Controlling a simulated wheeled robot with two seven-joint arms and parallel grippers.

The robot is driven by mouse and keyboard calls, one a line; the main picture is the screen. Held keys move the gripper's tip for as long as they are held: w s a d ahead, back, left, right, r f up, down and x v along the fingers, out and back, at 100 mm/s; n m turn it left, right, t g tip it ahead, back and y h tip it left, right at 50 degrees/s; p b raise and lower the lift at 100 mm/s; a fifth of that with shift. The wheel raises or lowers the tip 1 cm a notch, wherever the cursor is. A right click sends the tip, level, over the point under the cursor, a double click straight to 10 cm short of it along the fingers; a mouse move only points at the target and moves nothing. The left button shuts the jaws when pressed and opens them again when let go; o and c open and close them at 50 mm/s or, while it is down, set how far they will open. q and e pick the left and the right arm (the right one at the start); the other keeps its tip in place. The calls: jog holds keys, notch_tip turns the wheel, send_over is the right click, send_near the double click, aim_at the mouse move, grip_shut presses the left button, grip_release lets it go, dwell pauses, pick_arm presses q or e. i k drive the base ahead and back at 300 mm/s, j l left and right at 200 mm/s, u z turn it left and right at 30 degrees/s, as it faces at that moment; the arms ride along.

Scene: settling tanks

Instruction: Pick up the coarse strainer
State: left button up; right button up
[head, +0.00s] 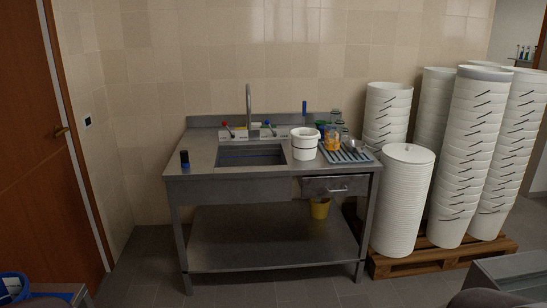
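I cannot make out the coarse strainer for certain in the head view. A steel sink table (200,160) stands against the tiled wall ahead. A white bucket-like container (305,145) with a dark band stands on its top, right of the basin (252,155). Right of that, a blue-grey slatted rack (347,157) holds jars and small items too small to identify clearly. A yellow-orange jar (332,140) is among them. Neither of my grippers shows in this view.
Tall stacks of white buckets (470,150) stand on a wooden pallet (440,256) at right. A yellow bucket (320,208) hangs or stands under the drawer (338,187). A small dark-blue item (184,160) stands at the table's left. Floor (240,292) before the table is clear.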

aim_at(353, 145)
jog(key=i+z, duration=0.2)
jog(key=i, duration=0.25)
jog(key=i+z, duration=0.2)
jog(key=i, duration=0.3)
jog(key=i+j+z, duration=0.15)
jog(key=i, duration=0.3)
jog(key=i+j+z, duration=0.2)
jog(key=i, duration=0.25)
jog(key=i+j+z, duration=0.2)
jog(key=i, duration=0.25)
